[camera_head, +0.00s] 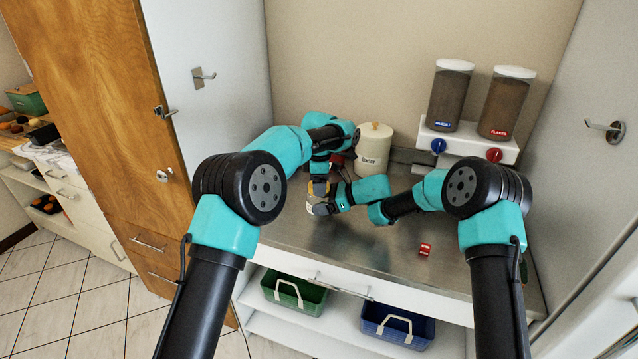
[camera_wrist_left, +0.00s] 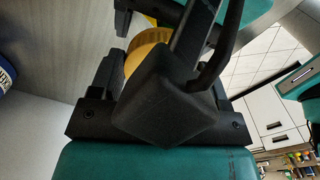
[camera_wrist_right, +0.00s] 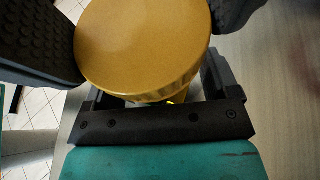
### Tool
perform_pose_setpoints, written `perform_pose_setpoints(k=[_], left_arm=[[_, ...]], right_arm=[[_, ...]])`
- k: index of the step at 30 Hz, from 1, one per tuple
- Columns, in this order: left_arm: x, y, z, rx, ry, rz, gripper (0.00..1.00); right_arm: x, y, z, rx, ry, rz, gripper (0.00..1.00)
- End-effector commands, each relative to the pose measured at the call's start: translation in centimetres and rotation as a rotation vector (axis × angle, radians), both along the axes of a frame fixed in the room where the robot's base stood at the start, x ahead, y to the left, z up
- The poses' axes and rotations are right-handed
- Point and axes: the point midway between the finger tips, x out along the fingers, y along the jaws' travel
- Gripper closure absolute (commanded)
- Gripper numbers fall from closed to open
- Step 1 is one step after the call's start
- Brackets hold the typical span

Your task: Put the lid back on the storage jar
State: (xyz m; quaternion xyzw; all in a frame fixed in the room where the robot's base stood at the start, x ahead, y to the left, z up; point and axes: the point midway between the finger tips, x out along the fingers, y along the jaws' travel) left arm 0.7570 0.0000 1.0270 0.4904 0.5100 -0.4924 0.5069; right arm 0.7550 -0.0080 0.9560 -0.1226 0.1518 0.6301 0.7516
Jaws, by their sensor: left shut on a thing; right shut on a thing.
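A round, flat yellow-orange lid (camera_wrist_right: 145,45) fills much of the right wrist view; a small part also shows in the left wrist view (camera_wrist_left: 150,50) and the head view (camera_head: 319,187). My left gripper (camera_head: 319,178) comes down from above and is shut on the lid. My right gripper (camera_head: 322,207) comes in from the right, just below, shut on what looks like the small storage jar (camera_head: 311,209). The jar is mostly hidden by the grippers and lid. The lid is over or very close to the jar; I cannot tell whether they touch.
A cream canister (camera_head: 374,150) with its own lid stands behind the grippers. Two dispensers (camera_head: 449,95) (camera_head: 506,102) with blue and red knobs are at the back right. A small red object (camera_head: 425,249) lies on the metal counter (camera_head: 375,250). The counter's front middle is clear.

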Motion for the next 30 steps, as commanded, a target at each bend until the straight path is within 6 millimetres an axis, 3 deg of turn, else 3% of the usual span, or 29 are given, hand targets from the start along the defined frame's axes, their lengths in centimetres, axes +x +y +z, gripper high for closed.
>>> perform_pose_setpoints(k=[11,20,21,28,30], left_arm=[[-0.01,-0.01,-0.01,-0.001,0.0,-0.258,0.59],[-0.01,-0.02,-0.01,-0.001,0.0,-0.28,0.59],[-0.01,-0.02,-0.01,-0.001,0.0,-0.28,0.28],[-0.01,-0.01,-0.01,-0.001,0.0,-0.279,0.06],[-0.01,-0.01,-0.01,-0.001,0.0,-0.279,0.05]], right_arm=[[-0.01,0.01,-0.04,0.0,0.001,0.0,0.85],[-0.01,0.01,-0.04,0.0,0.001,0.0,0.85],[-0.01,0.01,-0.04,0.0,0.001,0.0,0.85],[0.0,0.0,-0.03,0.0,0.001,0.0,0.85],[0.0,0.0,-0.03,0.0,0.001,0.0,0.85]])
